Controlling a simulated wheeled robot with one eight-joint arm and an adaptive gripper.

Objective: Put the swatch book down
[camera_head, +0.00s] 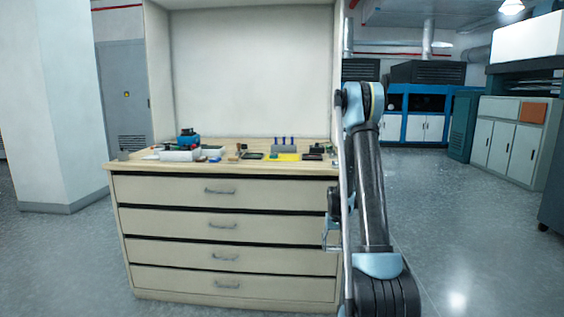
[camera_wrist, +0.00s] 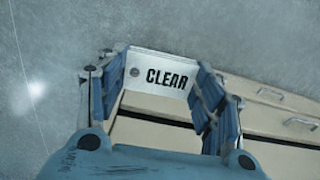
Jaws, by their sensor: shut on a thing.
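In the wrist view, my gripper (camera_wrist: 157,82) is shut on the swatch book (camera_wrist: 165,66), a flat pale piece with "CLEAR" in black letters and a small round rivet at its left end. The blue fingers hold it at its two ends. Beyond it are grey floor and the cabinet's drawer fronts, so it is held in the air. In the head view, my arm rises at the right of the cabinet, and I cannot make out the book there.
The cream drawer cabinet (camera_head: 222,220) has a worktop with a white tray (camera_head: 181,155), a blue device (camera_head: 188,138), a yellow sheet (camera_head: 283,157) and a grey rack (camera_head: 284,147). A white pillar (camera_head: 62,100) stands left. The floor (camera_head: 455,215) at right is clear.

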